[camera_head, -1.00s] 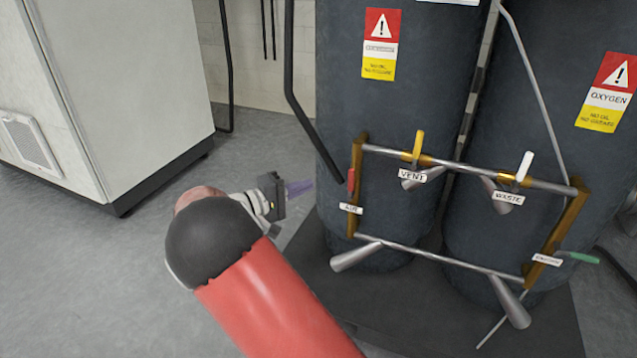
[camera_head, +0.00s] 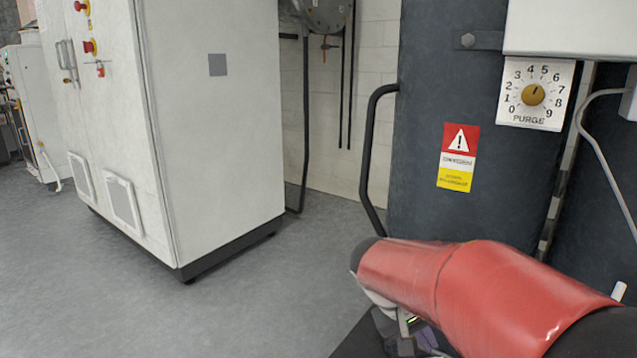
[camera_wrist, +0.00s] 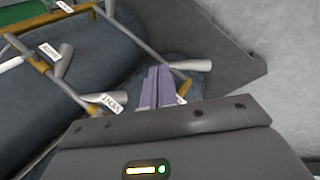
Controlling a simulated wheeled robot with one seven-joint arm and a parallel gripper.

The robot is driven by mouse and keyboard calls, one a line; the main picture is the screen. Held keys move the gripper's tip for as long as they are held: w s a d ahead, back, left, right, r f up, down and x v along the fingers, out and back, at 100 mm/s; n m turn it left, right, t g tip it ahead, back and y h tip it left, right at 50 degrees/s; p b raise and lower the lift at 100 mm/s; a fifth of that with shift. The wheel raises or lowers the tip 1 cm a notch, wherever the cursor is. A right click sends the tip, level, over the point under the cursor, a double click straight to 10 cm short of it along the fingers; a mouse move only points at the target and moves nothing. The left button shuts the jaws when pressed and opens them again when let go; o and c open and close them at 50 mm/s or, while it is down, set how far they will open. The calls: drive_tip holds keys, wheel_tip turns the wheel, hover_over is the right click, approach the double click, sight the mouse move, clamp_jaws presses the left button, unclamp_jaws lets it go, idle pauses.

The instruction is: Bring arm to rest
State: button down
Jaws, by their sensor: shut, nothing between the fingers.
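My gripper shows in the wrist view (camera_wrist: 158,82), its two purple fingers together with nothing between them. In that view the valve frame of the dark tanks lies beyond and to the left of the fingers, with the VENT label (camera_wrist: 112,103) close by; I cannot tell whether anything touches. In the head view my red arm reaches in from the lower right and is bent low in front of the dark tank (camera_head: 420,130). Only part of the wrist (camera_head: 405,335) shows below the arm, and the fingertips are hidden there.
A PURGE dial (camera_head: 533,96) hangs at the upper right, near a white box (camera_head: 570,28). A black bent pipe (camera_head: 368,150) stands left of the tank. A large white cabinet (camera_head: 210,130) stands at the left. Grey floor (camera_head: 240,310) is clear between.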

drive_tip(key=s+a+r+t+y+p, duration=0.1)
drive_tip(key=s+a+r+t+y, duration=0.1)
drive_tip(key=s, duration=0.5)
drive_tip(key=s+a+r+m+t+y+p, duration=0.1)
drive_tip(key=s+r+t+y, duration=0.1)
drive_tip(key=s, duration=0.6)
drive_tip(key=shift+s+a+r+t+y, duration=0.2)
drive_tip(key=shift+a+r+t+y, duration=0.35)
drive_tip(key=shift+y, duration=0.65)
drive_tip(key=shift+d+r, duration=0.1)
drive_tip(key=shift+d, duration=0.05)
